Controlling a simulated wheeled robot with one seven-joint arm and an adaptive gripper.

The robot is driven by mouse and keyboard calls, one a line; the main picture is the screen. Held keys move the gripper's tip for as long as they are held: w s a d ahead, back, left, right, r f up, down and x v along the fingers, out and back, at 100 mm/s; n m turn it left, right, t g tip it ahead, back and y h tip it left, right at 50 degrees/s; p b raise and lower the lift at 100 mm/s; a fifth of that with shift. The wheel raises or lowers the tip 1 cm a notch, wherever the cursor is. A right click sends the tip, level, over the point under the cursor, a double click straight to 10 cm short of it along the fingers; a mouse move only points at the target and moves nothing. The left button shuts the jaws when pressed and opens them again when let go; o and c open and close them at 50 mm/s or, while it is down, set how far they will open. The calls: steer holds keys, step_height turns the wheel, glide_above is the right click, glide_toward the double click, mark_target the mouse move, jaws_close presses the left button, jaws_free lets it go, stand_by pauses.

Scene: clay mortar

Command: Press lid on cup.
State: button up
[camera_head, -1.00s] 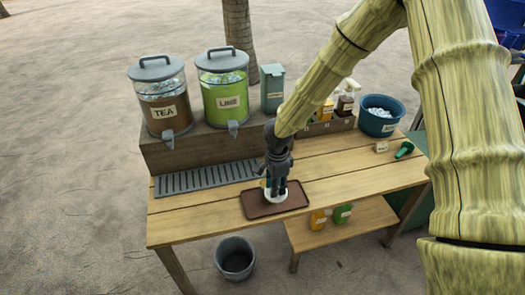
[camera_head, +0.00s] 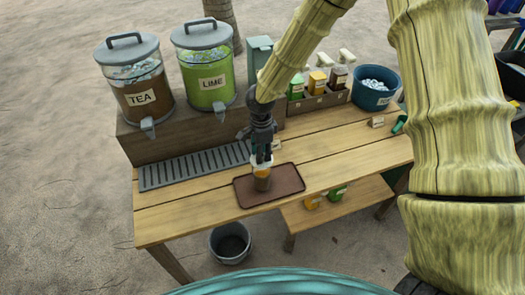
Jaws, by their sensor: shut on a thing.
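A small cup (camera_head: 262,182) with a brown-orange drink stands upright on the brown tray (camera_head: 285,182) on the wooden counter. My gripper (camera_head: 262,160) points down right over the cup, shut on a white lid (camera_head: 261,162). The fingers partly cover the lid. The lid is at or just above the cup's rim; I cannot tell whether it touches or is seated.
A tea dispenser (camera_head: 135,85) and a lime dispenser (camera_head: 206,65) stand behind a grey drip grate (camera_head: 195,165). A bottle rack (camera_head: 318,100) and a blue tub (camera_head: 375,88) stand at the back right. A bucket (camera_head: 230,243) is below. The counter's left front is clear.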

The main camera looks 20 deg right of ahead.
step_height(320, 180, down, 2)
steer(key=shift+s+d+f+b, duration=0.1)
steer(key=shift+s+b, duration=0.05)
steer(key=shift+b, duration=0.65)
steer(key=shift+f+b, duration=0.4)
steer(key=shift+f, duration=0.7)
steer(key=shift+p, duration=0.55)
steer(key=shift+f, duration=0.15)
stand_by(0.9)
steer(key=shift+p, duration=0.55)
stand_by(0.3)
stand_by(0.4)
steer(key=o, duration=1.2)
